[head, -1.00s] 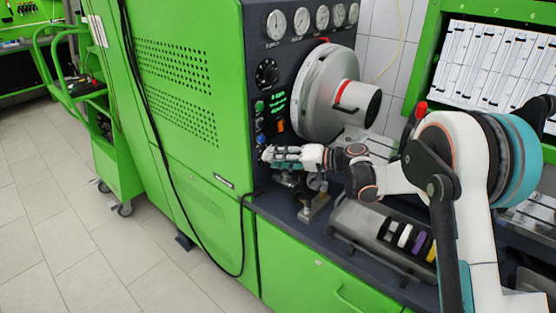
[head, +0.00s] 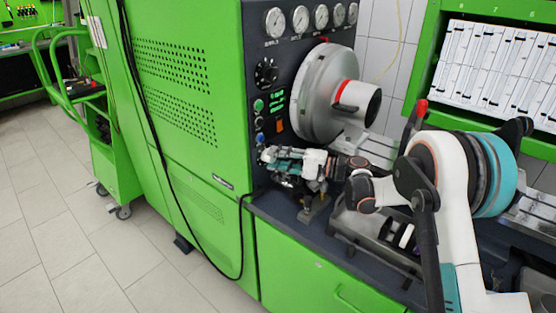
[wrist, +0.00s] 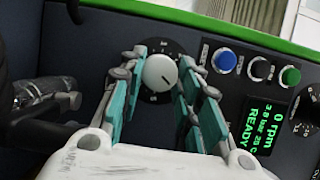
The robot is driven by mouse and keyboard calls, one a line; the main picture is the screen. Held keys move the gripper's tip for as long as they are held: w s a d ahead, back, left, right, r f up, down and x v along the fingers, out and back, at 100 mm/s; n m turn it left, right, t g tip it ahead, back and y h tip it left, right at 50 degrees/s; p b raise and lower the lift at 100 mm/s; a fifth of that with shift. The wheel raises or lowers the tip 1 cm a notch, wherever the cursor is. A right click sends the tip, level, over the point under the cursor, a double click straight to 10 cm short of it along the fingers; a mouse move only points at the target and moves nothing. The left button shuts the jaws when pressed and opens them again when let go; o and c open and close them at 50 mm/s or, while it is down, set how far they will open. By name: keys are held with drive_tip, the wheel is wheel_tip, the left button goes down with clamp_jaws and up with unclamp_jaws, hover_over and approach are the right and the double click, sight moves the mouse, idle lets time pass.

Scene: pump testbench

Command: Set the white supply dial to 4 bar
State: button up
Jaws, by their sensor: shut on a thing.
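The white supply dial (wrist: 158,73) is a round white knob on a black scale plate in the wrist view. Its dark pointer mark appears to face lower right. My gripper (wrist: 161,70) has its teal-padded fingers shut on the dial, one on either side. The green display (wrist: 262,126) in the wrist view shows 0 rpm, about 3.8 bar and READY; the small digits are hard to read.
The large grey drum (head: 322,95) stands close above my arm. A tray (head: 375,225) with rings lies on the bench below it.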

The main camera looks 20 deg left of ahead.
idle(0.3)
drive_tip(key=o, duration=1.1)
drive_tip(key=shift+c, duration=0.2)
